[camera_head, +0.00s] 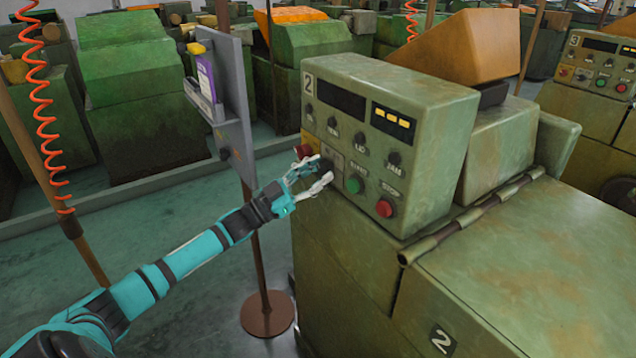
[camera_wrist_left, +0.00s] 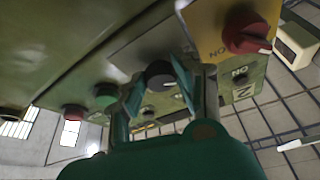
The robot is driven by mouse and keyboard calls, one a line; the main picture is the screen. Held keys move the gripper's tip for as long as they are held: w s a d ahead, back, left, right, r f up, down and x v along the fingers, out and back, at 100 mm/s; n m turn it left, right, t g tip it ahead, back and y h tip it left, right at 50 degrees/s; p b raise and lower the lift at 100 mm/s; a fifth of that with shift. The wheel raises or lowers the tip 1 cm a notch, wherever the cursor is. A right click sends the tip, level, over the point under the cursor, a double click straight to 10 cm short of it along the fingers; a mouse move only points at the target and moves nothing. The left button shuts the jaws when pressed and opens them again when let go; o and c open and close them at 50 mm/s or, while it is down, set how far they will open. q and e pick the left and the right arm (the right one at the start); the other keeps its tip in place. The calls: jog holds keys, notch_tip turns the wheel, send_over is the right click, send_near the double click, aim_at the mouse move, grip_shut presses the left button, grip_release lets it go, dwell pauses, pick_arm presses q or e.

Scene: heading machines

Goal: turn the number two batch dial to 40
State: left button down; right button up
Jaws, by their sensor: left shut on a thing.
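The number two control box (camera_head: 425,180) is worn green metal with a "2" at its upper left. Its dark batch dial (camera_wrist_left: 158,70) sits low on the panel, between a red switch (camera_head: 303,151) and a green button (camera_head: 353,185). My left gripper (camera_head: 322,172) reaches the panel from the left, its fingers on either side of the dial and shut on it. In the left wrist view the gripper (camera_wrist_left: 160,84) has the dial between its fingertips. The fingers mostly hide the dial in the head view, and I cannot read its setting. My right gripper is out of view.
A red stop button (camera_head: 385,208) is right of the green one. Several small black knobs, a dark display (camera_head: 342,98) and a yellow-lit display (camera_head: 393,122) are above. A grey sign board (camera_head: 228,90) on a brown post stands close behind my left arm.

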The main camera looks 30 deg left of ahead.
pick_arm(q)
jog(key=m+g+h+b, duration=0.1)
jog(key=m, duration=0.3)
jog(key=shift+a+m+g+h+b, duration=0.2)
jog(key=shift+m+g+h+b, duration=0.15)
jog(key=shift+m+g+h, duration=0.05)
jog(key=shift+r+m+g+b, duration=0.1)
jog(key=shift+m+g+b, duration=0.4)
jog(key=shift+m, duration=0.9)
jog(key=shift+h, duration=0.4)
jog(key=c, duration=0.9)
grip_release()
jog(key=shift+c, duration=0.2)
